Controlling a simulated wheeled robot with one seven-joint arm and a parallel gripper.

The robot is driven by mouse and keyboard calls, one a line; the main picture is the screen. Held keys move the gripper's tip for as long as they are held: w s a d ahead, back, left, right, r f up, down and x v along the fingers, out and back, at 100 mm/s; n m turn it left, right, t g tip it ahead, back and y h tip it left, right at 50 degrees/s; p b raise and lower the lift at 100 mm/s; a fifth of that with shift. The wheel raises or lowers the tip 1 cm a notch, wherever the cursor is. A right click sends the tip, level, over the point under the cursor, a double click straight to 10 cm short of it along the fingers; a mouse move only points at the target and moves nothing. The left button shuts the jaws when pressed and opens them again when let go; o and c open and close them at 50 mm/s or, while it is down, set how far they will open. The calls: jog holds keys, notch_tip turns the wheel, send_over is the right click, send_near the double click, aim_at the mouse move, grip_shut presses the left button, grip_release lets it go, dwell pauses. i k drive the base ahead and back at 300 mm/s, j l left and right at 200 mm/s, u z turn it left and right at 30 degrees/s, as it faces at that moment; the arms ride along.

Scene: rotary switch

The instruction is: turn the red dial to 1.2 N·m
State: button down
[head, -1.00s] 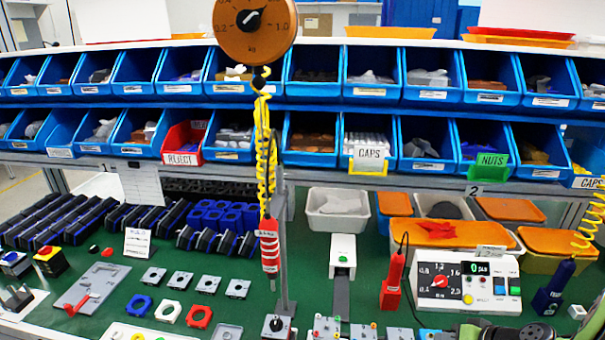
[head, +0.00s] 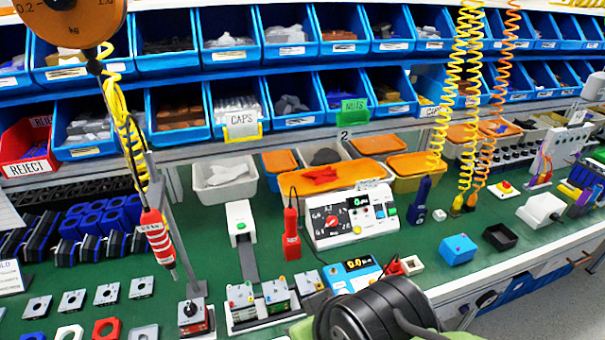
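A white control box (head: 352,215) stands on the green bench, right of centre in the head view. Its left half carries a black dial face with white numbers, and a small red dial (head: 332,219) sits in the middle of it. The numbers and the dial's setting are too small to read surely. A small green-lit display is at the top of the box, with coloured buttons on its right side. Part of my arm, black and round with some green, shows at the bottom edge. My gripper's fingers are not in view.
A red tool (head: 291,232) stands left of the box, and a dark blue one (head: 418,200) right of it. A blue meter (head: 352,273) lies in front. A red-striped hanging tool (head: 157,238) is at left. Bare green bench shows around the blue box (head: 458,249).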

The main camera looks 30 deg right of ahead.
aim_at(331, 221)
jog(key=z, duration=1.15)
